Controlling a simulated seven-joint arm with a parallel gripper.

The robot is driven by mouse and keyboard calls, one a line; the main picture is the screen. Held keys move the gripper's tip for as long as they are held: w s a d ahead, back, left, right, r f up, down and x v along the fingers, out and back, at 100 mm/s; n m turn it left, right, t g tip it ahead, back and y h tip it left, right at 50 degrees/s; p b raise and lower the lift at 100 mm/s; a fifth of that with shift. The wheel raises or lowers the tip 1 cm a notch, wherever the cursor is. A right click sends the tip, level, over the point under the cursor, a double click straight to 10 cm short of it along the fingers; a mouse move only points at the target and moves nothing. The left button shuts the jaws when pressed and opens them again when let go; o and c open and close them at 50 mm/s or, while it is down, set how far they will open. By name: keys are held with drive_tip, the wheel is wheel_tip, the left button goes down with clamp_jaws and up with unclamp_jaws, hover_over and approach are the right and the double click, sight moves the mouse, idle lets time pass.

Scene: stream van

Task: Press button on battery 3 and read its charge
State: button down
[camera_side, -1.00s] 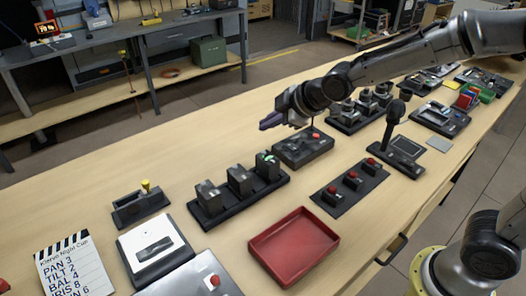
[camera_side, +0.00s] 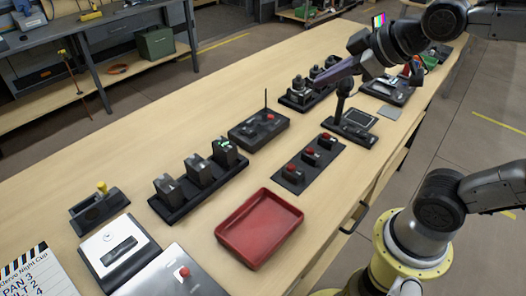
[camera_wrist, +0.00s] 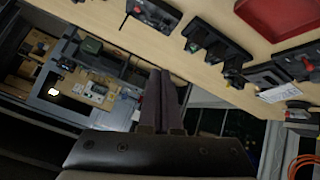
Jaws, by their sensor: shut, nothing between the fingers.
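Three dark battery blocks stand in a row on a black rack (camera_side: 190,205) in the side view: a near-left battery (camera_side: 168,189), a middle battery (camera_side: 199,171) and a far-right battery (camera_side: 226,156) with a green light on top. No numbers are legible on them, so I cannot tell which is battery 3. The rack (camera_wrist: 232,50) also shows at the upper right of the wrist view, with a green glow on one block. My gripper (camera_side: 317,76) is high above the table, right of and well apart from the batteries. Its fingers (camera_wrist: 160,74) are shut and empty.
A black box with an antenna (camera_side: 262,130) stands beyond the rack. A strip with red buttons (camera_side: 308,161) and a red tray (camera_side: 229,234) lie to its right. A small holder with a yellow knob (camera_side: 98,210) is at left. The table's far left is bare.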

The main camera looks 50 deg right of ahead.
drive_tip(key=s+f+m+g, duration=0.3)
drive_tip(key=s+f, duration=0.4)
drive_tip(key=s, duration=0.4)
drive_tip(key=shift+f+m+g, duration=0.15)
drive_tip(key=shift+m+g, duration=0.25)
drive_tip(key=shift+m, duration=0.4)
